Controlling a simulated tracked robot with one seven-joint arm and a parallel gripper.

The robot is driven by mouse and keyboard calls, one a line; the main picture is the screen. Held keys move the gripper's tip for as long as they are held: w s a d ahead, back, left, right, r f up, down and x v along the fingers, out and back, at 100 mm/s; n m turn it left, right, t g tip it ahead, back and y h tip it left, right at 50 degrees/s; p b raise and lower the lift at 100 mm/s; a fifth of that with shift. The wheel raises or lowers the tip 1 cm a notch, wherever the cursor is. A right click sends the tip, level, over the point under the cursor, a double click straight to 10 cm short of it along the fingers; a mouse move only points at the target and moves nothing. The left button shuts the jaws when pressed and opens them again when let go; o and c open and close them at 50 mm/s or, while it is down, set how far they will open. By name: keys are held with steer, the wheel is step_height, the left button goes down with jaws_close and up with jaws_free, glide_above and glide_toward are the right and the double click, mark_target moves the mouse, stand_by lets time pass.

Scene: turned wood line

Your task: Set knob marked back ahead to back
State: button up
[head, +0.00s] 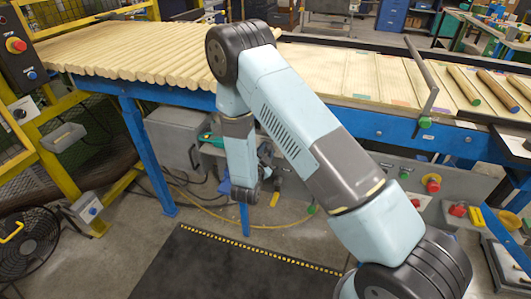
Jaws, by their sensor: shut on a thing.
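The end of my arm hangs down in front of the grey control panels under the line in the head view. My gripper's jaws are hidden behind my own arm, so I cannot see what they touch. I cannot make out a knob with the marks back and ahead; the lettering is too small to read. A dark knob sits on a pale box (24,111) at the left. Part of the panels is covered by my arm.
Pale wood dowels (140,50) lie on the blue-framed line (380,122) above. A black mat (215,268) with a yellow dotted edge lies on the floor. A black fan (27,245) stands at the left. A yellow hose (215,222) lies under the line.

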steer(key=n, duration=1.1)
steer(key=shift+f, duration=0.1)
steer(key=shift+n, duration=0.4)
stand_by(0.3)
steer(key=o, duration=1)
steer(key=shift+o, duration=0.2)
steer(key=v, duration=1.4)
steer(key=shift+w, duration=0.2)
